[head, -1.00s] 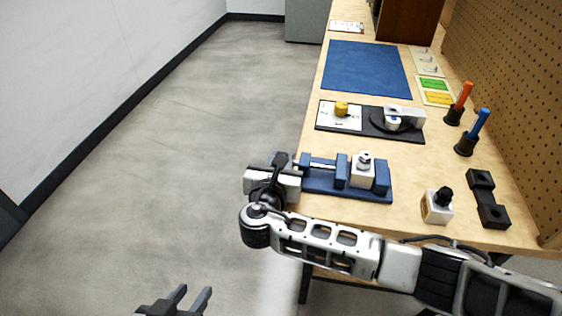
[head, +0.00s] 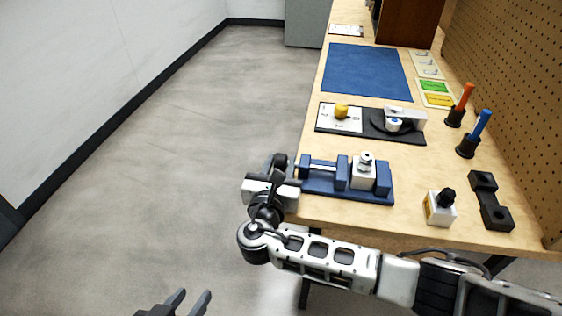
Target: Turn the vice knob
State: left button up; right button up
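The blue vice (head: 345,189) lies near the table's left edge. Its jaws stand around a white block with a metal fitting (head: 363,172) on top. The vice's screw (head: 322,164) runs left to its end, where the dark knob is largely hidden by my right gripper (head: 284,176). My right gripper is at the knob end, just off the table's edge. Its fingertips are dark and overlap the knob area, so I cannot tell whether they grip it. My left gripper (head: 190,301) is open and empty at the bottom, over the floor, far from the vice.
A white block with a black knob (head: 440,207) and a black bracket (head: 490,202) stand at the table's right front. Behind the vice is a dark plate (head: 372,138) with a yellow knob. Orange and blue-handled tools stand by the pegboard (head: 520,110). The left floor is clear.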

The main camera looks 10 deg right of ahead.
jog(key=p+v, duration=0.1)
jog(key=v, duration=1.4)
jog(key=shift+s+r, duration=0.1)
jog(key=shift+s, duration=0.05)
